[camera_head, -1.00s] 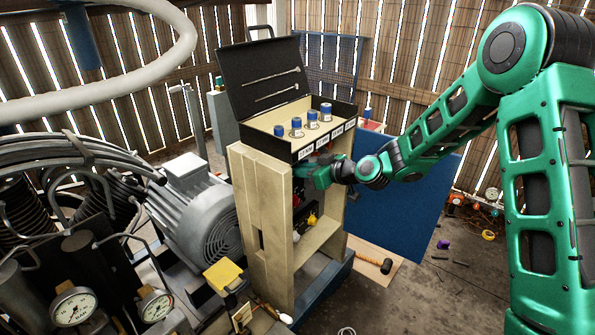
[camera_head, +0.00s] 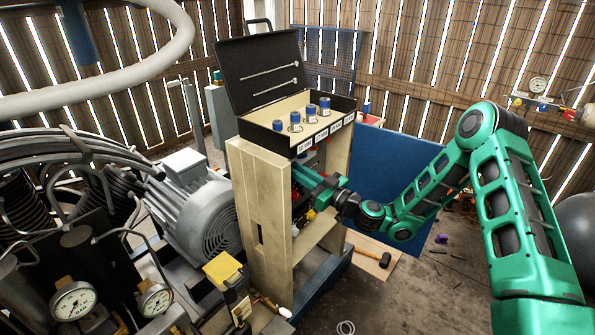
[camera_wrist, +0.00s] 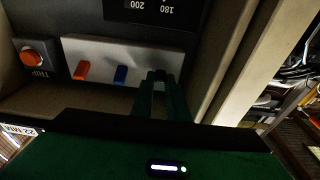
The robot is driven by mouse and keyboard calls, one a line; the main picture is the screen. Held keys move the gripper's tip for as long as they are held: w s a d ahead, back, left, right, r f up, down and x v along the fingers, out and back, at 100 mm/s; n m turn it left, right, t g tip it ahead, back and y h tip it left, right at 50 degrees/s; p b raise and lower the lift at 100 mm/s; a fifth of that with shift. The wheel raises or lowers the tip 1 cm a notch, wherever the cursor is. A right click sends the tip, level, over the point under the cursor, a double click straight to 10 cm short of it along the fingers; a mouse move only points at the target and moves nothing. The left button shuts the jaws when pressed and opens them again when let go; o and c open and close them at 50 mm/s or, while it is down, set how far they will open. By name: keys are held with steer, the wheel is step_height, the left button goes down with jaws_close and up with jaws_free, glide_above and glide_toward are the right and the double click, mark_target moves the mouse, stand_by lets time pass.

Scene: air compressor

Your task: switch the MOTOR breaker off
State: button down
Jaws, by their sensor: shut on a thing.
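My gripper (camera_head: 318,188) reaches into the open front of the beige cabinet (camera_head: 262,205). In the wrist view its two fingers (camera_wrist: 160,78) are shut at the right end of a light grey breaker plate (camera_wrist: 110,60). They close on a breaker lever there, which the fingertips largely hide. To their left on the plate stand a blue lever (camera_wrist: 121,74) and an orange lever (camera_wrist: 82,70). The wrist picture is upside down. No MOTOR label can be read in either view.
A round orange-red button (camera_wrist: 34,55) marked TRIP sits left of the plate. A dark display (camera_wrist: 150,10) reads 180 and 200. The cabinet's side wall (camera_wrist: 230,65) is close on the right. An open black case (camera_head: 290,125) with blue-capped items sits on top.

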steer(key=shift+w+d+f+t+y, duration=0.1)
steer(key=shift+w+f+t+y, duration=0.05)
steer(key=shift+f+t+y, duration=0.4)
steer(key=shift+w+d+f+t+y, duration=0.1)
steer(key=shift+f+t+y, duration=0.25)
steer(key=shift+t+y, duration=0.3)
steer(key=shift+a+f+t+y, duration=0.1)
steer(key=shift+f+t+y, duration=0.05)
steer(key=shift+t+y, duration=0.15)
steer(key=c, duration=1.7)
jaws_free()
steer(key=shift+a, duration=0.1)
steer(key=shift+s, duration=0.1)
steer(key=v, duration=1)
steer(key=shift+d+f, duration=0.2)
steer(key=shift+d, duration=0.15)
